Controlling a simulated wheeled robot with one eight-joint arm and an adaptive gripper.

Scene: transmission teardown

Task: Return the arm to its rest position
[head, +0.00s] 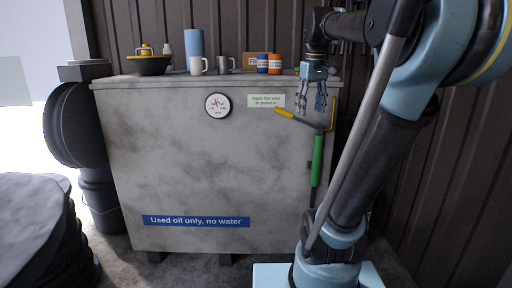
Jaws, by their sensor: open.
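My gripper (312,98) hangs open and empty in front of the upper right part of a grey tank, its fingers pointing down. It is just above a hand pump with a yellow handle (297,119) and a green body (317,160) on the tank's right side. The fingers look close to the handle; I cannot tell the exact gap. My arm rises on the right of the picture and bends over toward the tank.
The grey tank (180,150) bears a gauge (217,105), a green-white label (266,100) and a blue sign. Mugs, a blue cylinder (194,44), small jars and a black bowl (150,66) stand on top. Black tyres and drums are at left. A corrugated wall is behind.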

